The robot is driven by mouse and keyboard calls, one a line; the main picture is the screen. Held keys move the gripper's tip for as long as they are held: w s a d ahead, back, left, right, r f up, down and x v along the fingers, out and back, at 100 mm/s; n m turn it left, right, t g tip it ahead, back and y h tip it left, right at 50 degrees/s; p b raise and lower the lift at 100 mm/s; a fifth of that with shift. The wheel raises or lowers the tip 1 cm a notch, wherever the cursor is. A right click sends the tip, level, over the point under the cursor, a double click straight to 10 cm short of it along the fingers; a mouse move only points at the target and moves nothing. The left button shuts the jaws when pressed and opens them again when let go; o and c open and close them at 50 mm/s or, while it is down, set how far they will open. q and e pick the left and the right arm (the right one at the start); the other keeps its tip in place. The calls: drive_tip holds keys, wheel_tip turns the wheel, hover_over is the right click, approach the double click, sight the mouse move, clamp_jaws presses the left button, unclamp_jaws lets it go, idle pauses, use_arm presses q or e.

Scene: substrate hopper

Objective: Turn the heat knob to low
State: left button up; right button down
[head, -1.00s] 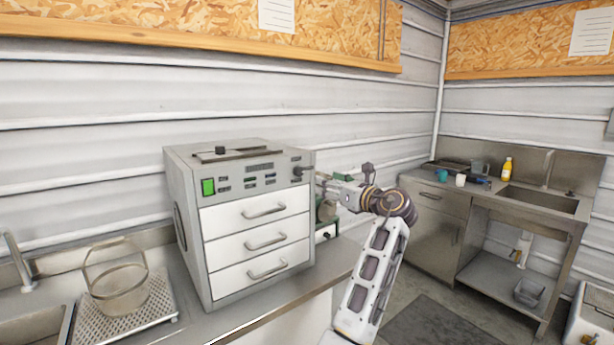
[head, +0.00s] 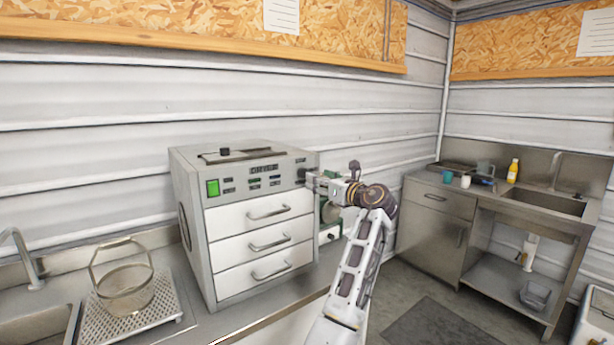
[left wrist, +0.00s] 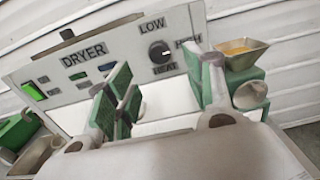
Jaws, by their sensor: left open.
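The grey dryer (head: 245,180) stands on the counter with a black heat knob (left wrist: 158,52) at the upper right of its front panel. LOW is printed above the knob, HIGH to its right and HEAT below. A light mark shows on the knob's right side, towards HIGH. My left gripper (head: 313,179) is close in front of the knob, beside the panel's right end. In the left wrist view its green-padded fingers (left wrist: 168,88) are spread wide and empty, with the knob beyond the gap. Contact is not visible. My right gripper is out of view.
A green device with a metal pan (left wrist: 243,48) stands just right of the dryer, near my gripper. Three closed drawers (head: 262,238) with protruding handles lie below the panel.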

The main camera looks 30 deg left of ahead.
sight(303, 173)
use_arm(q)
drive_tip(key=x, duration=0.7)
drive_tip(key=shift+a, duration=0.25)
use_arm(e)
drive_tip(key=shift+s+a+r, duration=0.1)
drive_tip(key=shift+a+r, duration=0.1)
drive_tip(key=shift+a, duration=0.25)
use_arm(q)
drive_tip(key=shift+w, duration=0.1)
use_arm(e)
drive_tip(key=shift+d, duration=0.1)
use_arm(q)
drive_tip(key=c, duration=1)
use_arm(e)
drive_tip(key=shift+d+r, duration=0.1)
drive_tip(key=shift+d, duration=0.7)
